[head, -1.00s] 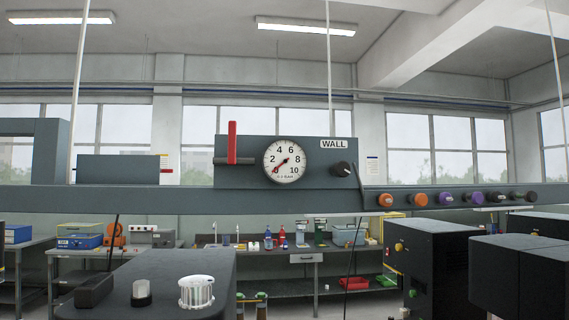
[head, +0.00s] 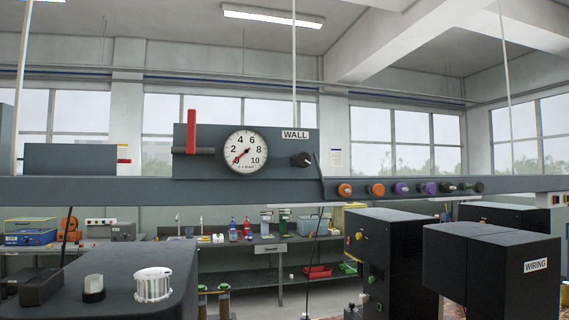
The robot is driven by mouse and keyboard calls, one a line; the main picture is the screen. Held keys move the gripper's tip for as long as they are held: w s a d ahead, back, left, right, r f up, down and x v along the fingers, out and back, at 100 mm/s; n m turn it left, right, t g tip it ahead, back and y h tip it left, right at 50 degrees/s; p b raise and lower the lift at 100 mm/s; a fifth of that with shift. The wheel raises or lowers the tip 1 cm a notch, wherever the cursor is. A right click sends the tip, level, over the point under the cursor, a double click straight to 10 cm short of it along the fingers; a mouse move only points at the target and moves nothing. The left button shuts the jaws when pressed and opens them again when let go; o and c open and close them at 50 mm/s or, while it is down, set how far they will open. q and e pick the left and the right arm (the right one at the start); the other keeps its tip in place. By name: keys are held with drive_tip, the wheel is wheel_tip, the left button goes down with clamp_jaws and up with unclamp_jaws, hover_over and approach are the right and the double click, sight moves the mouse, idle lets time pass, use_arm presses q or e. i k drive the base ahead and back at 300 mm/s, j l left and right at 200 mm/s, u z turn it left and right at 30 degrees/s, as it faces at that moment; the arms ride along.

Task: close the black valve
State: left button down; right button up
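No part labelled as the black valve shows. A round black knob (head: 302,160) with a pale mark sits on the grey panel (head: 210,170), under the "WALL" label (head: 295,134). A red lever (head: 191,130) stands upright on a dark stub at the panel's left. The white gauge (head: 245,152), between lever and black knob, has its red needle pointing to the low end of the scale. Neither of my grippers is in view.
The grey rail (head: 260,190) crosses the whole view and carries orange knobs (head: 345,190) and purple knobs (head: 401,188). Black cabinets, one labelled "WIRING" (head: 535,265), fill the lower right. A workbench (head: 262,248) stands behind.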

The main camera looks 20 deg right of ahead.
sight(478, 187)
drive_tip(key=z, duration=0.4)
drive_tip(key=l+z, duration=0.15)
drive_tip(key=z, duration=0.25)
drive_tip(key=l+z, duration=0.1)
drive_tip(key=z, duration=0.65)
